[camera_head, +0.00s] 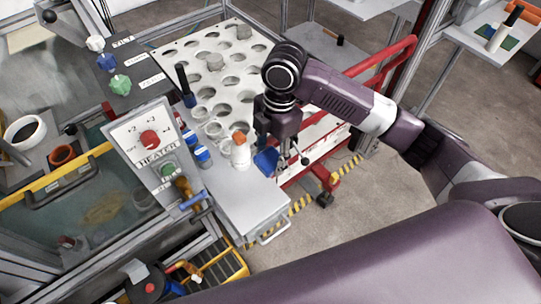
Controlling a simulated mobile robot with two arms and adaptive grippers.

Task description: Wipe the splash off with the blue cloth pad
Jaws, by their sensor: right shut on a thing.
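My right gripper (281,157) points down beside the right end of the grey metal ledge. It is shut on the blue cloth pad (265,162), which shows as a small blue patch partly hidden by the fingers. I cannot tell whether the pad touches the ledge. A brownish stain (104,208), which may be the splash, lies on the green surface at the lower left, well apart from the pad. My left gripper is not in view.
A white bottle with an orange cap (240,152) stands close left of the gripper. The heater panel (150,145) with a red knob rises between the gripper and the stain. A perforated white plate (205,50) lies behind. A red cart frame (385,60) stands at right.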

